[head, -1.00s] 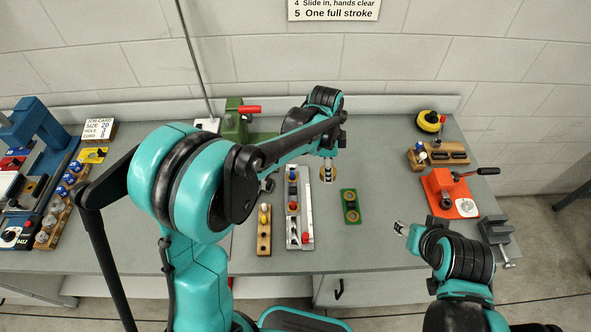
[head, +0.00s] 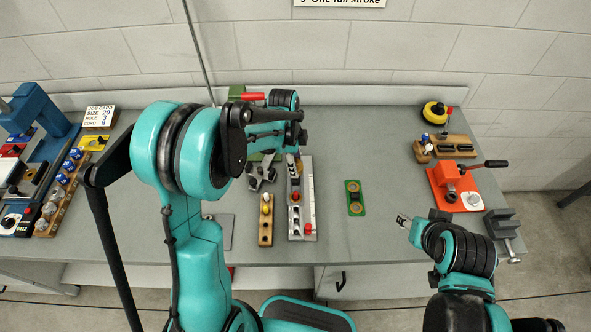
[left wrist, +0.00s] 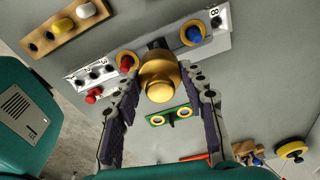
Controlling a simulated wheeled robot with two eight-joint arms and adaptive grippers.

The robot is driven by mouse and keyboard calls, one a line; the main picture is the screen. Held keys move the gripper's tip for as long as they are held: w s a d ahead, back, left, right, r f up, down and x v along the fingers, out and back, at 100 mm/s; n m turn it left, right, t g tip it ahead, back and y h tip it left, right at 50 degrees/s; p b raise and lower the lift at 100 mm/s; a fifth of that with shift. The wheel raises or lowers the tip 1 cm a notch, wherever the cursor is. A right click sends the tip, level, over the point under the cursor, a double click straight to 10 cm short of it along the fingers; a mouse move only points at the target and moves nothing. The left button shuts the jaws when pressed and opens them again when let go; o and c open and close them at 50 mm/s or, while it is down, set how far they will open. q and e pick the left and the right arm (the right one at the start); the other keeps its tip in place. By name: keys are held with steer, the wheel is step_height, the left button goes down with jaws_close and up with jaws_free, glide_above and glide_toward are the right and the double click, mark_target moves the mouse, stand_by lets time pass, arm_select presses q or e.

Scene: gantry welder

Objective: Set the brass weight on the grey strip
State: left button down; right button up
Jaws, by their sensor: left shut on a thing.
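My left gripper (head: 291,164) is over the back part of the grey strip (head: 308,192), fingers pointing down. In the left wrist view its two fingers (left wrist: 160,90) are shut on the brass weight (left wrist: 158,78). The weight is round and gold, and hides part of the grey strip (left wrist: 108,68) behind it. Red and blue knobs show on the strip, with numbers along its edge. I cannot tell whether the weight touches the strip. In the head view the arm and gripper hide the weight. My right gripper (head: 403,221) is low at the right; its opening is unclear.
A wooden block with pegs (head: 265,233) stands left of the strip. A green plate with brass rings (head: 355,198) lies to its right. An orange lever press (head: 458,186) and grey vise (head: 502,226) are farther right. The bench between plate and press is clear.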

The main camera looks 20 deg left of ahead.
arm_select(q)
steer(key=shift+f+b, duration=0.3)
steer(key=shift+f, duration=1.3)
steer(key=shift+f, duration=0.15)
steer(key=c, duration=0.9)
jaws_free()
